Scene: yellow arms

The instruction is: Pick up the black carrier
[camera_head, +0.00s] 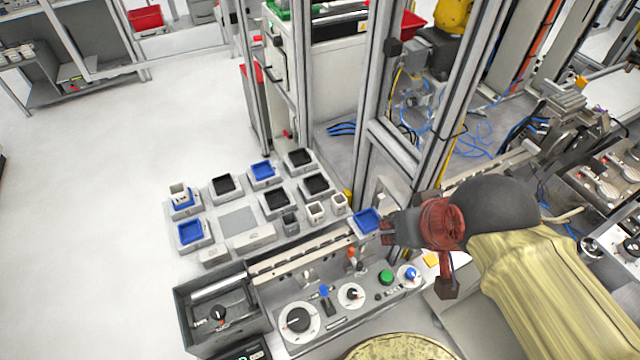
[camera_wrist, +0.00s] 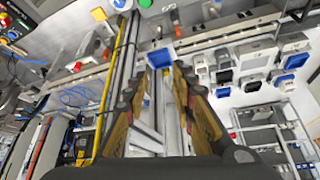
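Several black carriers stand on the grey table in the head view: one at the back left (camera_head: 222,185), one at the back right (camera_head: 299,158), one in the middle (camera_head: 276,201) and one at the right (camera_head: 317,185). In the wrist view, black carriers (camera_wrist: 253,86) show small at the right. My gripper (camera_head: 386,227) is right of them in the head view, beside a blue carrier (camera_head: 366,220) near the rail's end. In the wrist view the fingers of my gripper (camera_wrist: 165,68) are apart, with the blue carrier (camera_wrist: 160,57) just beyond their tips. I cannot tell whether they touch it.
Other blue carriers (camera_head: 190,232) and small grey and white cups (camera_head: 316,211) share the table. A metal rail (camera_head: 300,258) and a control panel (camera_head: 330,310) with knobs and a green button lie in front. An upright frame post (camera_head: 371,80) rises behind.

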